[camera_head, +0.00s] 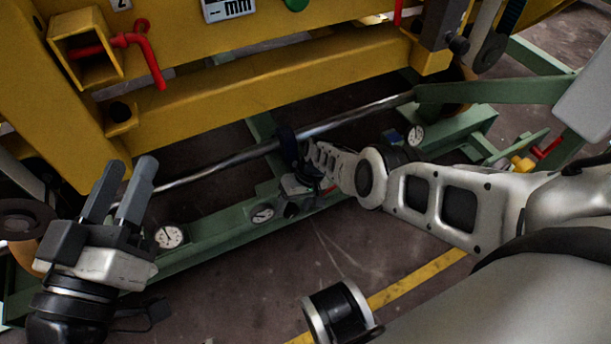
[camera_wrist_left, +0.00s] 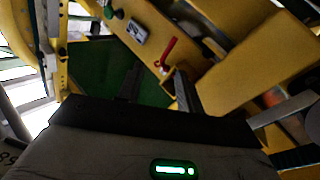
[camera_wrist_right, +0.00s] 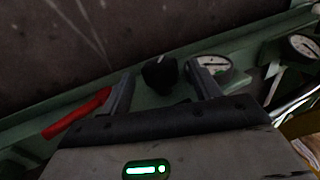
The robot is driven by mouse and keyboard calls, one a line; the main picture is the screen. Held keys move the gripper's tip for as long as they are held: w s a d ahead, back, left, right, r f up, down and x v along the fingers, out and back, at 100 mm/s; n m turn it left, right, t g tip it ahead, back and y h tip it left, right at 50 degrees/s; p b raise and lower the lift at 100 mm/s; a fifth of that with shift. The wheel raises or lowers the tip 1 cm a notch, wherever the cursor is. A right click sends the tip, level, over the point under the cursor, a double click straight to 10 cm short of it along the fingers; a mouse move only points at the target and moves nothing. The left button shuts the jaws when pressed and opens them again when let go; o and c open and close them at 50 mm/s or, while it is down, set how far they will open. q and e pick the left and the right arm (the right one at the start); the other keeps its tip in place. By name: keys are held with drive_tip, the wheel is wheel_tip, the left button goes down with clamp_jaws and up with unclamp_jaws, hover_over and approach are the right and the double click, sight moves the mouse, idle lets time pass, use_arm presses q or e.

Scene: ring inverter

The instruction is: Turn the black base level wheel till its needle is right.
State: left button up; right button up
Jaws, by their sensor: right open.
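The black base level wheel (camera_wrist_right: 160,73) is a small dark knob on the green base beam. In the right wrist view it shows between the fingertips of my right gripper (camera_wrist_right: 163,82). That gripper is open, with one finger on each side of the wheel; I cannot tell whether either touches it. A round white dial (camera_wrist_right: 214,64) beside the wheel is partly covered by the right-hand finger. The dial also shows in the head view (camera_head: 263,214); its needle is too small to read surely. My left gripper (camera_head: 126,178) is open and empty, raised at the left.
Other white dials sit on the beam at left (camera_head: 168,236) and right (camera_head: 415,134). A red handle (camera_wrist_right: 78,113) lies beside my right gripper's left finger. A long metal rod (camera_head: 225,163) crosses above the beam. The yellow frame (camera_head: 270,85) fills the back; floor in front is mostly clear.

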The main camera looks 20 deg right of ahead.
drive_tip(key=shift+p+v, duration=0.5)
drive_tip(key=shift+v, duration=0.5)
use_arm(q)
wheel_tip(320, 180, down, 8)
drive_tip(key=s+a+g+y+p, duration=0.2)
drive_tip(key=g+y+p, duration=0.2)
drive_tip(key=p, duration=0.6)
drive_tip(key=shift+s+r+g+p, duration=0.15)
drive_tip(key=shift+r+g+p, duration=0.15)
drive_tip(key=shift+g, duration=0.6)
use_arm(e)
drive_tip(key=v, duration=1.2)
drive_tip(key=shift+r, duration=0.3)
